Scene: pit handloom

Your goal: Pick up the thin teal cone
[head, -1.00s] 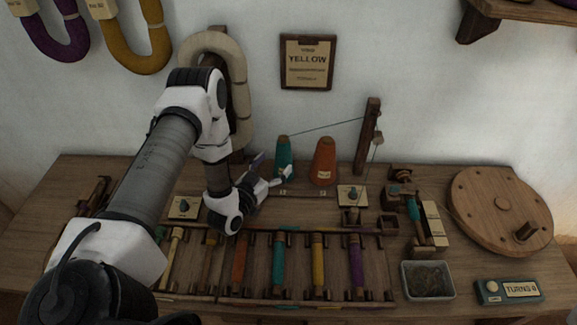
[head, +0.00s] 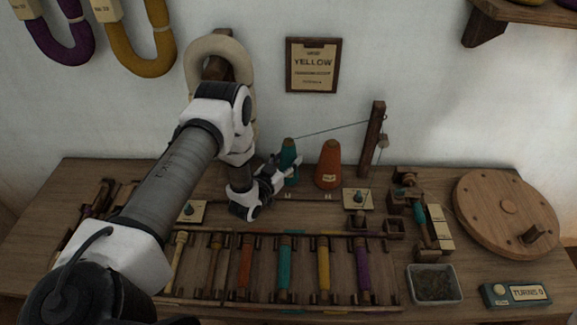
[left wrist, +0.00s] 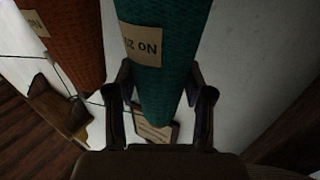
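The thin teal cone (head: 288,153) stands upright at the back of the table, left of the orange cone (head: 328,165). A thread runs from its top toward a wooden post. My left gripper (head: 282,170) is at the cone, low on its near side. In the left wrist view, the teal cone (left wrist: 160,60) with its paper label comes between the two spread fingers (left wrist: 163,108). A narrow gap seems to show on each side. The orange cone also shows there, at the upper left (left wrist: 68,40). My right gripper is not in view.
The wooden post (head: 372,138) stands right of the orange cone. A rack (head: 264,236) of colored bobbins lies in front of my left gripper. A small card with a knob (head: 357,200), a grey tray (head: 434,284) and a round wooden disc (head: 507,208) are to the right.

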